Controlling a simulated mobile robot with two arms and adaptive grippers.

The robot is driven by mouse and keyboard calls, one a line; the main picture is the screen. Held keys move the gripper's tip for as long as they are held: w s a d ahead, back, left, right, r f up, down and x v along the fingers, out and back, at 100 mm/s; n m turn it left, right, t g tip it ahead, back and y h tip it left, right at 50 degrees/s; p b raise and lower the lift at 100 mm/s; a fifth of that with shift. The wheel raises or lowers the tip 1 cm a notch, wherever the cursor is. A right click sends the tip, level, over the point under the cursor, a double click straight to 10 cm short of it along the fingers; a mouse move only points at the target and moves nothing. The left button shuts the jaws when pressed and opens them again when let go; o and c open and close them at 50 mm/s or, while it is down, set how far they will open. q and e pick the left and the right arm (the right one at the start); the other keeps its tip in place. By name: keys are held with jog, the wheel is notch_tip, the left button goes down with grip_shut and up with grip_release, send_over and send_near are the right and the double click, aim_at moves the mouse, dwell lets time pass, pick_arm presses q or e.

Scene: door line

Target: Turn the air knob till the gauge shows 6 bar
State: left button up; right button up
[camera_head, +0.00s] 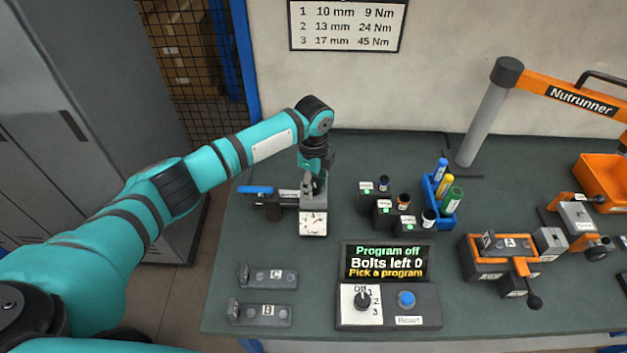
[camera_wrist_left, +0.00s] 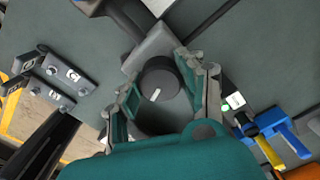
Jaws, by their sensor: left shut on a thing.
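The air unit (camera_head: 313,203) stands at the back left of the bench, with a grey body and a blue handle (camera_head: 256,190) on its left. Its square white gauge (camera_head: 313,224) faces up at the front; the needle is too small to read. My left gripper (camera_head: 314,184) reaches down onto the top of the unit and hides the knob in the head view. In the left wrist view, the dark round air knob (camera_wrist_left: 159,78) with a white mark sits between the fingers, and the gripper is shut on it. My right gripper is out of view.
A control box with a screen (camera_head: 386,263) reading "Program off" stands in front. Brackets C (camera_head: 268,276) and B (camera_head: 260,313) lie front left. Sockets, a blue marker tray (camera_head: 439,208) and an orange fixture (camera_head: 500,258) stand to the right.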

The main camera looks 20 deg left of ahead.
aim_at(314, 182)
pick_arm(q)
jog(key=shift+r+m, duration=0.1)
jog(key=shift+m, duration=1.6)
jog(key=o, duration=1.2)
notch_tip(314, 182, up, 12)
